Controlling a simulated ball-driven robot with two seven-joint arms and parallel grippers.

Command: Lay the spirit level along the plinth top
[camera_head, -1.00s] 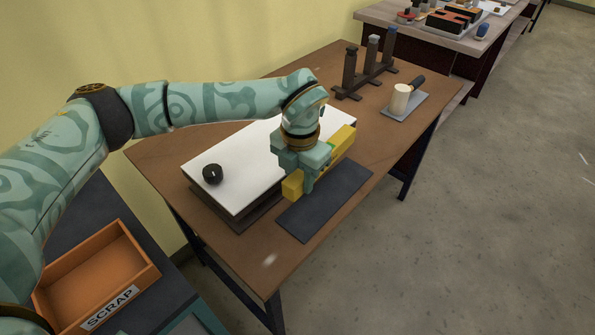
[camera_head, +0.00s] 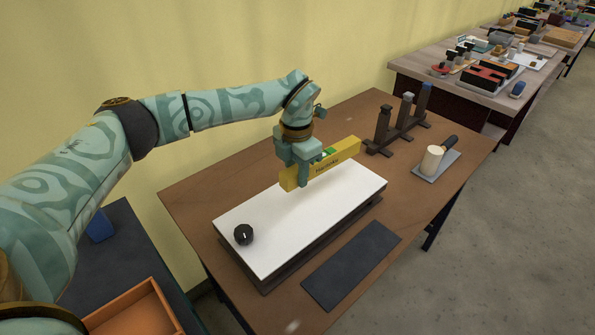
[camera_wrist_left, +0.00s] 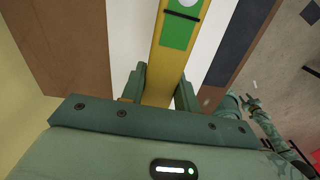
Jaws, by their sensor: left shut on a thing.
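The yellow spirit level (camera_head: 332,166), with a green vial window, is held by my left gripper (camera_head: 297,181), which is shut on it near one end. It also shows in the left wrist view (camera_wrist_left: 168,65) between the fingers (camera_wrist_left: 160,88). The level appears to hang over the far part of the white top (camera_head: 290,228) of a low box on a dark base, which I take as the plinth. It looks roughly parallel to the long side. I cannot tell the exact gap below it. My right gripper is absent from the head view; a teal arm of mine shows small in the wrist view.
A black knob (camera_head: 243,234) sits at the near left end of the white top. A dark mat (camera_head: 351,264) lies empty in front. A dark rack with posts (camera_head: 396,129) and a pale cylinder (camera_head: 432,159) on a grey plate stand to the right. An orange bin (camera_head: 135,308) is at lower left.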

